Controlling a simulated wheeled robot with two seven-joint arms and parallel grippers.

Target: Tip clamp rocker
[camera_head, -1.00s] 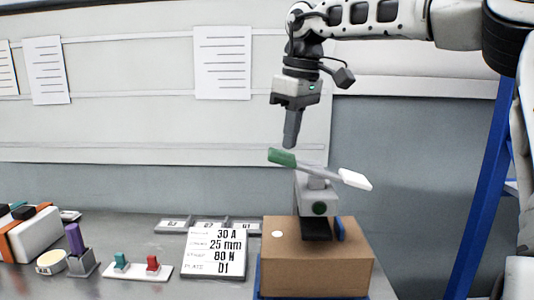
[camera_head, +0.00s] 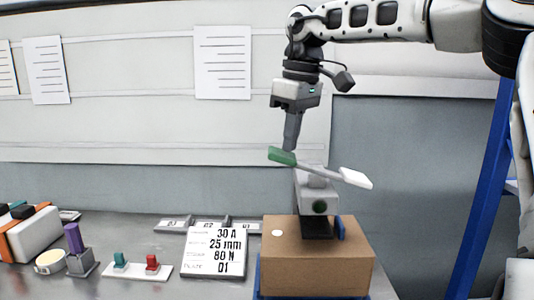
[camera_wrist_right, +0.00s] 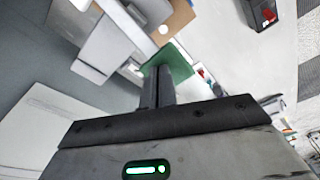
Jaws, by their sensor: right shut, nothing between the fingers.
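The clamp rocker (camera_head: 325,169) is a bar with a green left end (camera_head: 282,156) and a white right end (camera_head: 355,178). It tilts with the green end higher, on a grey clamp body (camera_head: 318,200) on top of a brown box (camera_head: 316,262). My right gripper (camera_head: 291,147) is shut and empty, pointing down with its tips just above or at the green end; contact cannot be told. In the right wrist view the shut fingers (camera_wrist_right: 157,92) overlap the green end (camera_wrist_right: 172,63). My left gripper is not in view.
A printed card (camera_head: 216,252) stands left of the box. Red and teal switches on a white plate (camera_head: 137,271), a purple-topped block (camera_head: 80,250) and a white case with orange straps (camera_head: 33,236) are farther left. A blue post (camera_head: 487,195) rises at right.

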